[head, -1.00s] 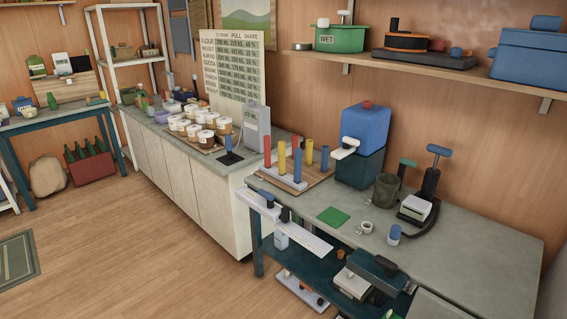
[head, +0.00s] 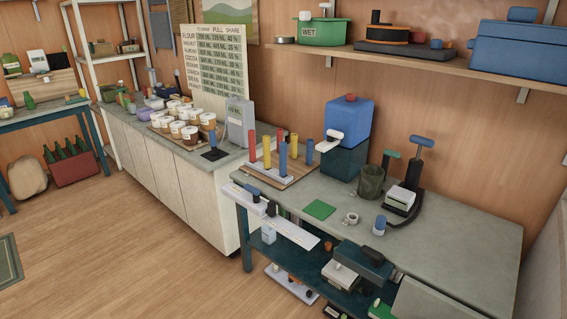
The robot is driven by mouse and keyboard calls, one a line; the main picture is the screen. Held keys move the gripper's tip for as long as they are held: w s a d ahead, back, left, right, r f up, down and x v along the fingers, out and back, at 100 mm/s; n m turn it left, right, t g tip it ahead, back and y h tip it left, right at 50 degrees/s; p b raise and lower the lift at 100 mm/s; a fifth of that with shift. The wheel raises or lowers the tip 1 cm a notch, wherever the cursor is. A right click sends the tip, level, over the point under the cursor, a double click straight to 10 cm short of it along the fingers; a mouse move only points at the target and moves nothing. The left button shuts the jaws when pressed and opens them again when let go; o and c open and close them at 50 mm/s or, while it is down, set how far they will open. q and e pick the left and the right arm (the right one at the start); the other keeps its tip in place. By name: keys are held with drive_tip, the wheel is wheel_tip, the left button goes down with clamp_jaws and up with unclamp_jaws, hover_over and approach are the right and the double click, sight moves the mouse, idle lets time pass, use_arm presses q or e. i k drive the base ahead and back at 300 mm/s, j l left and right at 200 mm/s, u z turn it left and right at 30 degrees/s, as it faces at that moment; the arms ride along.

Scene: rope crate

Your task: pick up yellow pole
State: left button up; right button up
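Two yellow poles stand upright among blue and red ones on the bench in the head view. One yellow pole (head: 267,152) is at the left of the group and the other yellow pole (head: 293,146) is farther back to the right. A blue pole (head: 283,158) stands at the front. The poles stand on a wooden board (head: 304,181) with a pale strip (head: 270,178) along its front. I cannot make out either of my grippers in this view, and nothing visibly touches the poles.
A blue dispenser (head: 346,120) stands right of the poles. A green square (head: 319,209), a cup (head: 351,218) and a dark green mug (head: 371,182) are on the grey bench (head: 455,225). White and teal equipment (head: 363,262) crowds the bench's front. Wooden floor at left is open.

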sight(266, 139)
drive_tip(key=i+j+z, duration=0.3)
drive_tip(key=i+j, duration=0.45)
drive_tip(key=j, duration=0.1)
